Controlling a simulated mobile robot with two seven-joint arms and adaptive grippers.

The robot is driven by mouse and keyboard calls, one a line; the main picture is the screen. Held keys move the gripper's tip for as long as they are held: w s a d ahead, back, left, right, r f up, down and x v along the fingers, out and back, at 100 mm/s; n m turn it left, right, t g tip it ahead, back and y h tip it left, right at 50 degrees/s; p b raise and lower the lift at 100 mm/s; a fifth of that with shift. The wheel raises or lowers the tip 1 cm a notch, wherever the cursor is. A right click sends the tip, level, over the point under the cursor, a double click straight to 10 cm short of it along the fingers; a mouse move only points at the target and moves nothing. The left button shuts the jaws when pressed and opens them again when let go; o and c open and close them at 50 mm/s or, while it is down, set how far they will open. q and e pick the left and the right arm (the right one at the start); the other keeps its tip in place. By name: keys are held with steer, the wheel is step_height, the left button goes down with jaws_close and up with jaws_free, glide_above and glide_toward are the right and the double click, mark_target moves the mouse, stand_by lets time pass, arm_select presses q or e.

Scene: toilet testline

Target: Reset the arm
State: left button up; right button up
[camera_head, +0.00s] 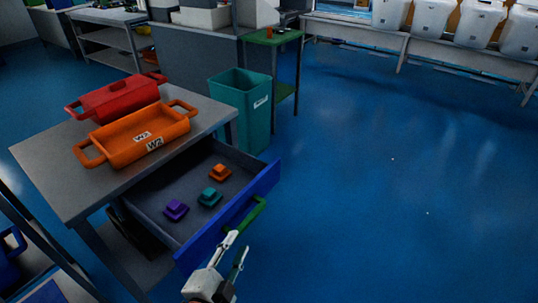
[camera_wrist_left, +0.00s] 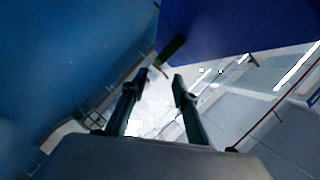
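My left gripper (camera_head: 237,243) is at the bottom centre of the head view, just in front of the open blue-fronted drawer (camera_head: 220,232). Its two fingers are apart with nothing between them. One fingertip is close to the lower end of the drawer's green handle (camera_head: 251,215); I cannot tell if they touch. In the left wrist view the fingers (camera_wrist_left: 160,80) are also spread, and the dark green handle (camera_wrist_left: 171,48) shows just beyond the tips. The left forearm is mostly cut off by the frame. My right gripper is in neither view.
The drawer holds purple (camera_head: 175,209), teal (camera_head: 210,197) and orange (camera_head: 220,173) pieces. An orange tray (camera_head: 130,151) and a red one (camera_head: 118,98) stand on the grey table (camera_head: 50,160). A teal bin (camera_head: 240,110) stands behind. Blue floor to the right is clear.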

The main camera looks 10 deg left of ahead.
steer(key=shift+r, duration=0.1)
arm_select(q)
steer(key=s+a+f+n+g+h+p, duration=0.1)
steer(key=s+a+f+n+g+p, duration=0.1)
steer(key=s+f+n+g+p, duration=0.3)
steer(key=s+f+n, duration=0.3)
steer(key=s+f, duration=0.3)
steer(key=s, duration=0.1)
steer(key=shift+a+f+h, duration=0.3)
steer(key=shift+a+f, duration=0.05)
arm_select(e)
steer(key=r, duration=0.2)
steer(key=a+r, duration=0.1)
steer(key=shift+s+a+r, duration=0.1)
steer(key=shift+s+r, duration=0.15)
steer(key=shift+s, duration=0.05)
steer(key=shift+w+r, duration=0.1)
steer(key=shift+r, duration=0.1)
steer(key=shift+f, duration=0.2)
